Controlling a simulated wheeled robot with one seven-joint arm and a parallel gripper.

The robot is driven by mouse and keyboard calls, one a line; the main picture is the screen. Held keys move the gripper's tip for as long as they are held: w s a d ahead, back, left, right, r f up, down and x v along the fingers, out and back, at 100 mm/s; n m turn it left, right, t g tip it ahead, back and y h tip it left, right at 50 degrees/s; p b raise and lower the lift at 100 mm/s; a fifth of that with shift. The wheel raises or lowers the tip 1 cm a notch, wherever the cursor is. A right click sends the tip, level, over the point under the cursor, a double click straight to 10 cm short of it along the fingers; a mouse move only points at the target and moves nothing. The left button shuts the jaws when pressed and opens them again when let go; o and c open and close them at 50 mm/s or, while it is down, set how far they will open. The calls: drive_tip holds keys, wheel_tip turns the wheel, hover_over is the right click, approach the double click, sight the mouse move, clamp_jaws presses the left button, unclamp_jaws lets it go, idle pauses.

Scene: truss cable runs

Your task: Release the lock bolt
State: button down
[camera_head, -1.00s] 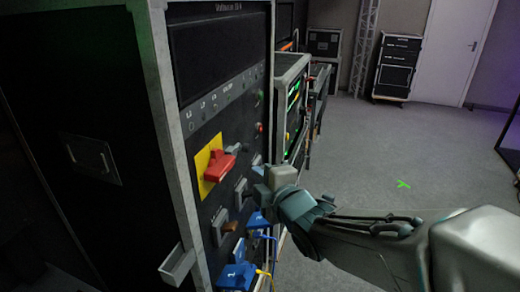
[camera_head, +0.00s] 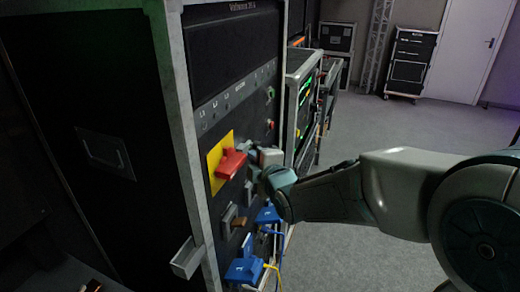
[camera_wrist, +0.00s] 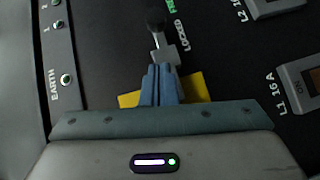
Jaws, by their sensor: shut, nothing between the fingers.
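The lock bolt (camera_wrist: 158,38) shows in the wrist view as a small metal rod with a dark round knob, beside the words LOCKED and FREE. My gripper (camera_wrist: 161,70) is shut and empty, its blue-grey fingertips at the near end of the bolt's grey block. I cannot tell whether they touch. In the head view my gripper (camera_head: 252,153) is at the panel, just right of the red switch handle (camera_head: 231,163) on its yellow plate (camera_head: 214,162). In the wrist view the yellow plate (camera_wrist: 192,87) shows partly behind the fingers, and the red handle is hidden.
Below on the panel are grey sockets (camera_head: 229,221) and blue plugs (camera_head: 244,270) with cables. A grey bracket (camera_head: 186,258) juts from the cabinet's front edge. More rack cases (camera_head: 300,90) stand behind. The floor (camera_head: 365,130) to the right is clear.

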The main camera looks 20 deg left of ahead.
drive_tip(key=shift+w+a+f+p, duration=0.15)
drive_tip(key=shift+w+p, duration=0.15)
drive_tip(key=shift+w, duration=0.45)
drive_tip(key=shift+w+d+f+p, duration=0.1)
drive_tip(key=shift+w+f+p, duration=0.15)
drive_tip(key=shift+w, duration=0.5)
drive_tip(key=shift+w+a+f+p, duration=0.1)
drive_tip(key=shift+w+p, duration=0.2)
drive_tip(key=shift+w, duration=0.45)
drive_tip(key=w, duration=0.1)
drive_tip(key=w+b, duration=0.1)
drive_tip(key=w, duration=0.1)
drive_tip(key=w+b, duration=0.1)
drive_tip(key=shift+w+d+r, duration=0.1)
drive_tip(key=shift+w+d, duration=0.05)
drive_tip(key=shift+d, duration=0.1)
